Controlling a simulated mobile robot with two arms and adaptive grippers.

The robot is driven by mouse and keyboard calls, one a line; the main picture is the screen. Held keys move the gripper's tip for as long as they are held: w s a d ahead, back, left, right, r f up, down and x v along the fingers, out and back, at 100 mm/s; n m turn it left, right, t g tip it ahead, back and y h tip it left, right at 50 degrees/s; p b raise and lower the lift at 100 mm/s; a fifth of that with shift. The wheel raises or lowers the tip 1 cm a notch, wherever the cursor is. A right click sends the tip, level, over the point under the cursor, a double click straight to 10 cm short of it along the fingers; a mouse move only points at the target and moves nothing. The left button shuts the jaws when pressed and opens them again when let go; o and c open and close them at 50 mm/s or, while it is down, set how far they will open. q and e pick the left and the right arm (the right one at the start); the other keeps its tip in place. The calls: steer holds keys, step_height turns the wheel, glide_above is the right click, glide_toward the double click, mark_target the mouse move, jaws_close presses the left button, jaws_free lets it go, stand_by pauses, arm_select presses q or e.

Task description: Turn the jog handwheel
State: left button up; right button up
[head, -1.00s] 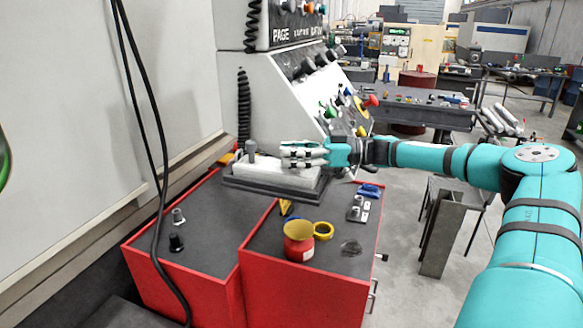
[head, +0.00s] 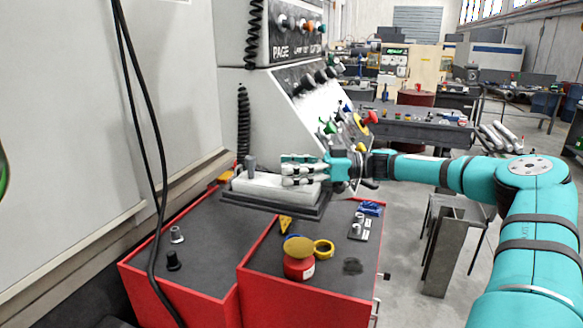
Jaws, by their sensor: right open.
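A pale, blocky unit (head: 268,188) lies on a dark flat base on top of the red cabinet, in the middle of the head view. A grey upright knob (head: 250,164) stands at its left end. I cannot make out a clear wheel rim, so I cannot tell whether this is the jog handwheel. My right gripper (head: 296,170) reaches in from the right, fingers pointing left, over the right part of the pale unit. It is open, with nothing seen between its fingers. Whether it touches the unit is unclear. My left gripper is out of view.
The machine's control panel (head: 312,92), with knobs and coloured buttons, rises behind. On the red cabinet (head: 322,307) stand a red can (head: 299,268) with a yellow top, a yellow ring (head: 323,247) and small fittings. A black cable (head: 152,150) hangs at left.

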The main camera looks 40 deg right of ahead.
steer(key=shift+s+d, duration=0.1)
steer(key=v, duration=0.6)
steer(key=shift+r, duration=0.2)
steer(key=v, duration=0.5)
steer(key=shift+s+d+f, duration=0.15)
steer(key=shift+d+f, duration=0.05)
steer(key=shift+d, duration=0.15)
stand_by(0.3)
